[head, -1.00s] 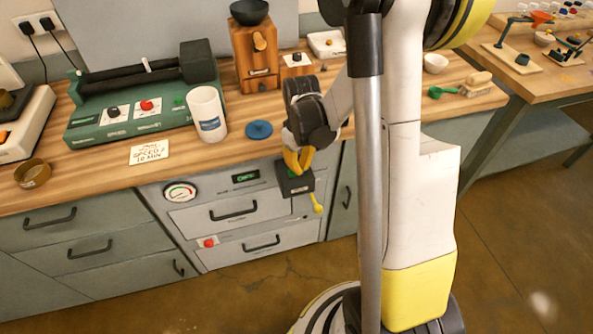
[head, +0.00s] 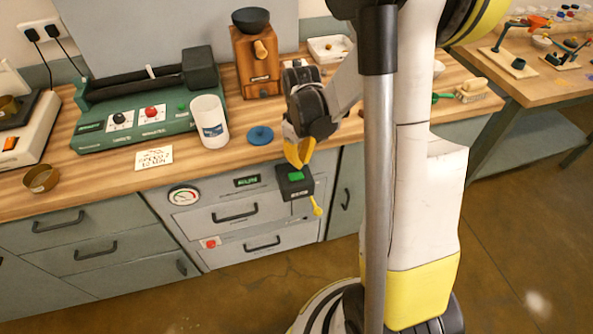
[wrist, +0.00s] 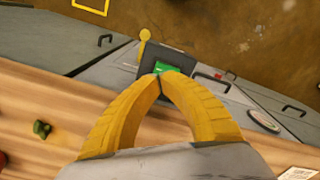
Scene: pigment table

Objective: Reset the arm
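My gripper (head: 299,165) is just above the front edge of the wooden counter's cabinet side, its yellow fingers pointing down. In the wrist view the two fingertips (wrist: 160,76) meet, with nothing visible between them. Below the tips is a black box (head: 295,190) with a green button (head: 295,177) on top and a yellow lever (head: 317,206). A small gap shows between the tips and the button in the head view. In the wrist view the green button (wrist: 171,69) shows just beyond the tips. My arm is bent out over the counter edge.
The oven-like front has a lit green display (head: 247,181) and a gauge (head: 184,195). The floor in front is open.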

